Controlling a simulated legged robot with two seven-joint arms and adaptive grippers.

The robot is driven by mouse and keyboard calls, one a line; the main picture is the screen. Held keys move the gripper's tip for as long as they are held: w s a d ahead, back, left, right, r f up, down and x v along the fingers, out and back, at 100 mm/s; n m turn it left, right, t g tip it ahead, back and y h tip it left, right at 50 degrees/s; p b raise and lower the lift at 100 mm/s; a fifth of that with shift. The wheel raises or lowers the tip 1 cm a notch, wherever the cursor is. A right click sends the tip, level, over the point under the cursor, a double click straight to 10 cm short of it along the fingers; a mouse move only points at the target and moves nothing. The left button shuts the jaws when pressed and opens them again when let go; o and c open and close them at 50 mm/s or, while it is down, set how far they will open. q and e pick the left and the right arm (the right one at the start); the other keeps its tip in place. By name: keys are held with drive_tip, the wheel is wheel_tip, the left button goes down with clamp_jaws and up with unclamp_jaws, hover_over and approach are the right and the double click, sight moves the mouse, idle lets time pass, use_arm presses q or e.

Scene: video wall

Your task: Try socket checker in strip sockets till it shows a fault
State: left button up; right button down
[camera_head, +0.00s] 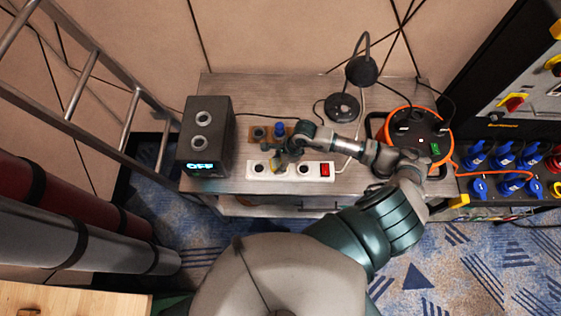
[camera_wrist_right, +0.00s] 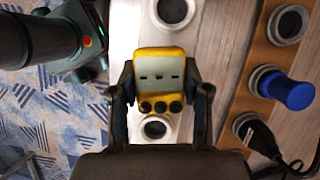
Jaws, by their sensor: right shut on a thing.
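The socket checker (camera_wrist_right: 158,68) is a yellow block with a pale face, dark slots and a row of small lamps, dark red to green. In the wrist view my right gripper (camera_wrist_right: 160,100) is shut on its sides. The white socket strip (camera_head: 315,179) lies along the table's front, with a red switch (camera_head: 325,170) at its right end. The checker is over the strip's left half, between two round sockets seen in the wrist view. I cannot tell whether its pins are in a socket or whether any lamp is lit. My left gripper is not in view.
Behind the strip is a brown board (camera_wrist_right: 258,60) with a blue plug (camera_head: 279,129) and a black plug. A dark box (camera_head: 205,143) reading OFF stands left. A lamp (camera_head: 361,70) and an orange cable reel (camera_head: 443,130) stand right. A ladder (camera_head: 80,85) leans left.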

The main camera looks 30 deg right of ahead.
drive_tip(key=shift+f, duration=0.25)
drive_tip(key=shift+d+f+b, duration=0.25)
drive_tip(key=shift+d+b, duration=0.05)
drive_tip(key=shift+d, duration=0.1)
drive_tip(key=shift+d+f, duration=0.2)
drive_tip(key=shift+a, duration=0.35)
drive_tip(key=shift+c, duration=2.3)
unclamp_jaws()
drive_tip(key=o, duration=0.4)
drive_tip(key=shift+d, duration=0.15)
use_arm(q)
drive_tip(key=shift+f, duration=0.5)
